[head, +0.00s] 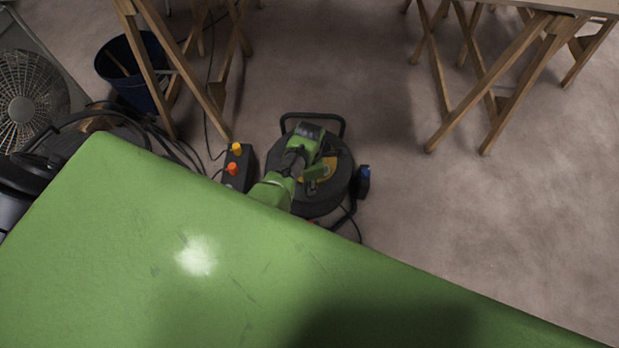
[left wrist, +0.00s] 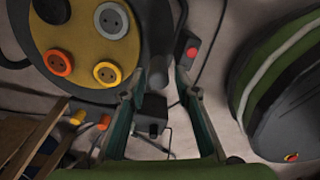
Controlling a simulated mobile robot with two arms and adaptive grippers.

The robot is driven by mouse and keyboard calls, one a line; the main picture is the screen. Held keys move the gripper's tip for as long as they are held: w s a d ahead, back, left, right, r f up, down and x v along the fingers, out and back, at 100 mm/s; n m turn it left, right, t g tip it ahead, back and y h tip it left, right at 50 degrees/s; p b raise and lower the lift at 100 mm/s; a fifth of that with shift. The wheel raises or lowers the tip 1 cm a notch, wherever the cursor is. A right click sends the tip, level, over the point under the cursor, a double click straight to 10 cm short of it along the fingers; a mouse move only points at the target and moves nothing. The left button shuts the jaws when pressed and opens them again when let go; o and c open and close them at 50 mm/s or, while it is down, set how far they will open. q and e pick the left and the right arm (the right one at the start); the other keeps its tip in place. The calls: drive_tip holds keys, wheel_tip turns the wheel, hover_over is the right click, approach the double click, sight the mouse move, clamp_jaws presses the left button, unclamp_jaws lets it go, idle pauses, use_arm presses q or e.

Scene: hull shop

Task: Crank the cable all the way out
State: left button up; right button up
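The cable reel (head: 338,190) is a dark round drum with a yellow centre disc and a black carrying frame, on the floor. In the left wrist view the yellow face (left wrist: 75,45) shows several sockets, one ringed in orange. My left arm reaches over the reel and hides part of it in the head view. My left gripper (left wrist: 160,85) is beside the drum's edge, fingers apart. A dark upright piece, perhaps the crank handle (left wrist: 157,72), shows between the fingertips; I cannot tell whether they touch it. My right gripper is out of view.
A dark box with a yellow and an orange knob (head: 233,169) stands left of the reel. Loose black cables lie beside it. Wooden trestles (head: 480,75), a blue bucket (head: 115,68) and a fan (head: 30,98) stand around.

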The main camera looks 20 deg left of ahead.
use_arm(q)
drive_tip(key=shift+r, duration=1.15)
